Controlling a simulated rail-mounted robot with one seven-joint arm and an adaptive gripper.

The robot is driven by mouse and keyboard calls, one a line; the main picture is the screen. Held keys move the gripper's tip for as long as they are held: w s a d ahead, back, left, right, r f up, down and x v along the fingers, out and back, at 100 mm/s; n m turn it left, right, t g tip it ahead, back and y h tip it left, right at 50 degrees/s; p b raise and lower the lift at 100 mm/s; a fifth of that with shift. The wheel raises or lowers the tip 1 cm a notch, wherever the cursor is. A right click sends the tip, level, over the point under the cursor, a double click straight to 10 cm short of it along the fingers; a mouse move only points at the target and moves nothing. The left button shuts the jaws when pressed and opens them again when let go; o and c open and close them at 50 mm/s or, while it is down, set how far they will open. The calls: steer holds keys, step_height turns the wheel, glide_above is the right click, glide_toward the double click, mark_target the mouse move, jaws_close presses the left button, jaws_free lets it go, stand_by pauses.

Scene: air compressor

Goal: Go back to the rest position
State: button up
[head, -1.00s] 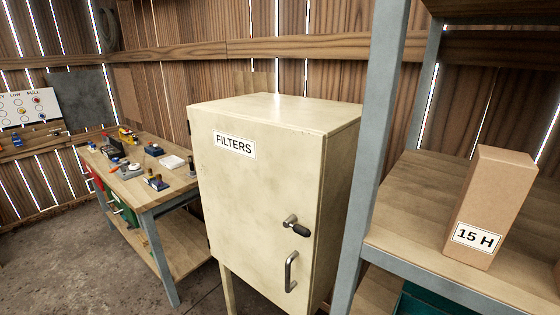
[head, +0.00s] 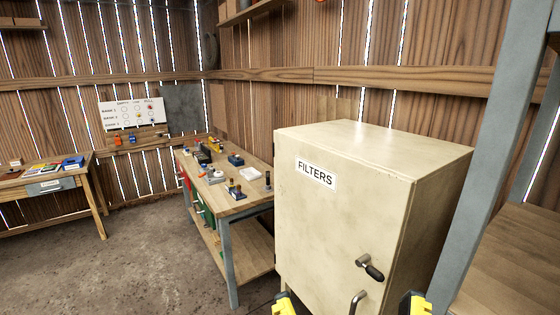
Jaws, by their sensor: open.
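My gripper (head: 350,303) shows at the bottom edge of the head view as two yellow fingertips, well apart with nothing seen between them. The rest of it and my arm are below the frame. The fingertips appear in front of the lower part of the cream cabinet (head: 335,225) labelled FILTERS. The picture does not show how far they are from it. The cabinet door is closed, with a dark lever latch and a metal handle on its right side.
A workbench (head: 235,205) with small tools and parts stands left of the cabinet. A grey-framed shelf (head: 490,150) is at the right. A desk (head: 80,180) and a status board (head: 132,113) are at the far left. The concrete floor (head: 140,250) at left is clear.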

step_height(320, 180, up, 34)
steer(key=p, duration=3)
step_height(320, 180, down, 45)
steer(key=b, duration=4.5)
steer(key=shift+d+f, duration=0.2)
steer(key=shift+d, duration=0.1)
